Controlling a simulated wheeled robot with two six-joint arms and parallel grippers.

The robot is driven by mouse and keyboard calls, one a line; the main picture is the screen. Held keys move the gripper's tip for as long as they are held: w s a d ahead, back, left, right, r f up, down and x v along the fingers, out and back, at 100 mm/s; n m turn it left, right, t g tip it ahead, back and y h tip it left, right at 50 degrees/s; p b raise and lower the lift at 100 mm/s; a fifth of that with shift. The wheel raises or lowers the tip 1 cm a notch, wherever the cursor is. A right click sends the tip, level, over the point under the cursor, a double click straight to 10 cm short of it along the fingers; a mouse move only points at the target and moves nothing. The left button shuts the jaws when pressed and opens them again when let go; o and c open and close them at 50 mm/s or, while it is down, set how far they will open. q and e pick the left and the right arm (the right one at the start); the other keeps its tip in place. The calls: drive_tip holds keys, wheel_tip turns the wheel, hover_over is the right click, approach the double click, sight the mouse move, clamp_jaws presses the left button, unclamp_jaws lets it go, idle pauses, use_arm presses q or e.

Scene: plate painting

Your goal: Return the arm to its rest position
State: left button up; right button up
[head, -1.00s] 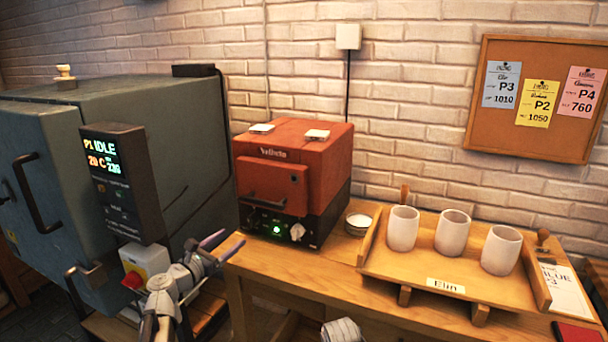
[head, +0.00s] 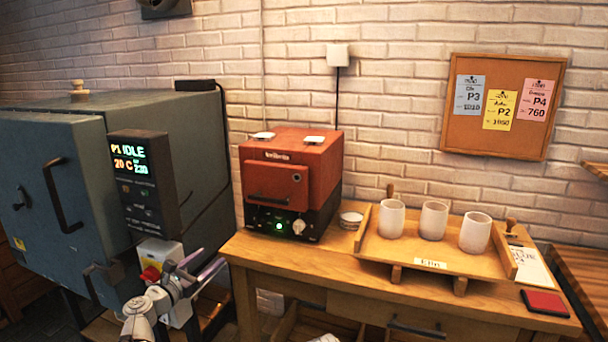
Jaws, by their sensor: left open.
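My left arm comes in at the bottom left of the head view. Its gripper (head: 205,264) is open and empty, with its two fingers apart and pointing up and to the right. It hangs in front of the gap between the big blue-grey kiln (head: 60,190) and the wooden table (head: 290,262). The kiln's controller (head: 145,190) reads P1 IDLE, 20 C. Only a small white piece, perhaps of my right arm, shows at the bottom edge; the right gripper is out of the picture.
A small red kiln (head: 290,180) stands shut on the table with a green light. A wooden tray (head: 400,252) labelled Elin holds three white cups (head: 434,220). A stack of small discs (head: 350,220) sits between them. A cork board (head: 545,130) with three cards hangs behind.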

use_arm(q)
drive_tip(key=s+d+f+m+g, duration=0.65)
drive_tip(key=d+m, duration=0.25)
drive_tip(key=d, duration=0.2)
drive_tip(key=s+d+f+m+g, duration=0.55)
drive_tip(key=d+f+m, duration=0.3)
drive_tip(key=d, duration=0.25)
drive_tip(key=s+f+m+g+y, duration=0.2)
drive_tip(key=s+f+m+y, duration=0.2)
drive_tip(key=s+m, duration=0.35)
drive_tip(key=s+f+m+g+y, duration=0.3)
drive_tip(key=s+m+y, duration=0.1)
drive_tip(key=s+m, duration=0.4)
wheel_tip(320, 180, up, 17)
drive_tip(key=s+a+p, duration=0.1)
drive_tip(key=p, duration=1.6)
drive_tip(key=shift+s+a+y, duration=0.25)
drive_tip(key=shift+y, duration=0.15)
drive_tip(key=shift+r, duration=0.1)
drive_tip(key=shift+c, duration=0.3)
